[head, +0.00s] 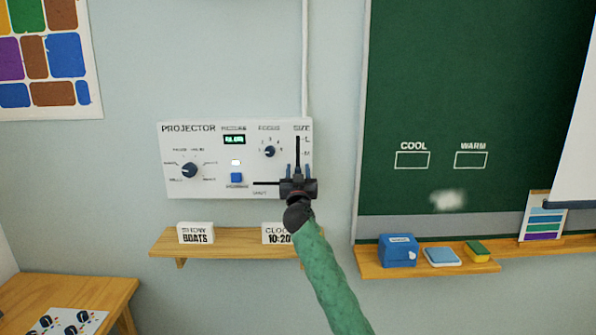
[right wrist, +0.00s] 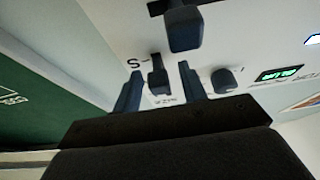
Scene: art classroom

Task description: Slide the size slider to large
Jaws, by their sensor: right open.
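The white projector panel (head: 210,190) hangs on the wall in the head view. Its size slider has a vertical black slot (head: 298,146) at the upper right, with L at the top and M below. My right gripper (head: 301,172) is in front of the lower part of this slot and hides the slider knob there. In the right wrist view the dark slider knob (right wrist: 158,80) shows between the two open fingers of my right gripper (right wrist: 160,95), with a gap on each side. The knob seems to sit by the S mark (right wrist: 138,63). My left gripper is not in view.
A second dark knob (right wrist: 183,30) sticks out near the size slider, on another slot. The focus knob (head: 270,151), a round dial (head: 189,170) and a blue button (head: 237,177) are to the left. A wooden shelf (head: 220,246) with two signs is below. The chalkboard (head: 470,90) is right.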

